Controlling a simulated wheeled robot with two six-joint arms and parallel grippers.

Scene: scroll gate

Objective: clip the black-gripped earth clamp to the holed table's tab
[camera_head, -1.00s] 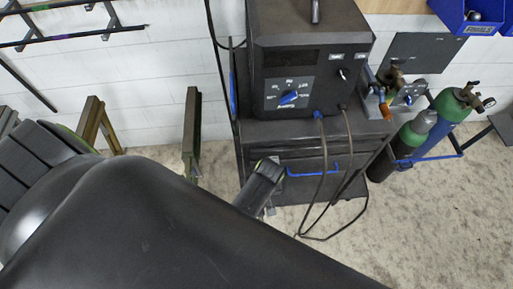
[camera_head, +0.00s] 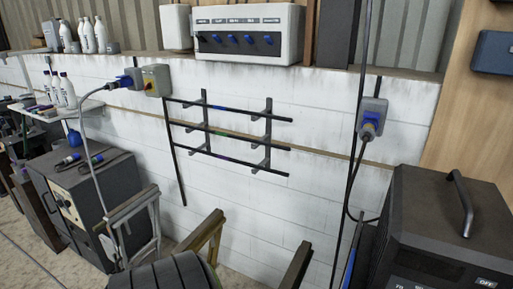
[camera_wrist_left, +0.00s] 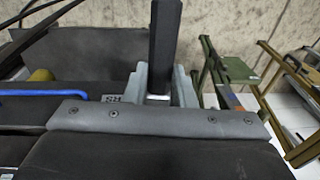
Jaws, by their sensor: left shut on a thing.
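My left gripper (camera_wrist_left: 158,82) shows in the left wrist view, its grey fingers closed around a black bar-shaped grip. This black grip (camera_wrist_left: 165,40) stands up between the fingers and runs out of the top of the picture. It looks like the black grip of the earth clamp; the clamp's jaws do not show. Neither gripper shows in the head view. I cannot make out the holed table or its tab in the current frames.
In the head view, a dark welding machine (camera_head: 440,235) stands at right. A dark slatted surface (camera_head: 170,272) lies at the bottom, by olive frames (camera_head: 205,235). A wall rack (camera_head: 230,135) hangs behind. A blue handle (camera_wrist_left: 42,93) shows at left in the wrist view.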

